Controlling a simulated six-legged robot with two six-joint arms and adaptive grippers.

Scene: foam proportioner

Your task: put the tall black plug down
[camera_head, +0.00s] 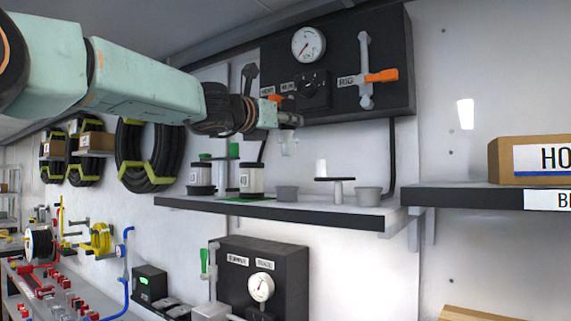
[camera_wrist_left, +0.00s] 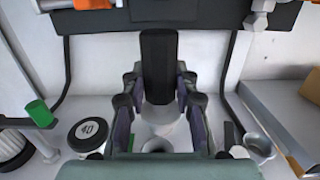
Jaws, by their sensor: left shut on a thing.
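My left gripper (camera_head: 289,122) reaches in from the left and hangs above the shelf, in front of the black gauge panel. In the left wrist view its fingers (camera_wrist_left: 160,98) are closed around a tall black plug (camera_wrist_left: 158,65), which stands out between the fingertips. In the head view the plug cannot be made out clearly. Below the gripper, a pale round cup (camera_wrist_left: 158,140) shows partly between the fingers. My right gripper is not in view.
The shelf (camera_head: 300,209) holds grey cups (camera_head: 287,193) (camera_head: 367,196), a white piece on a black disc (camera_head: 335,179) and black-lidded jars (camera_head: 251,179). The panel (camera_head: 390,50) with gauge and levers is behind. A cardboard box (camera_head: 530,160) is at the right.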

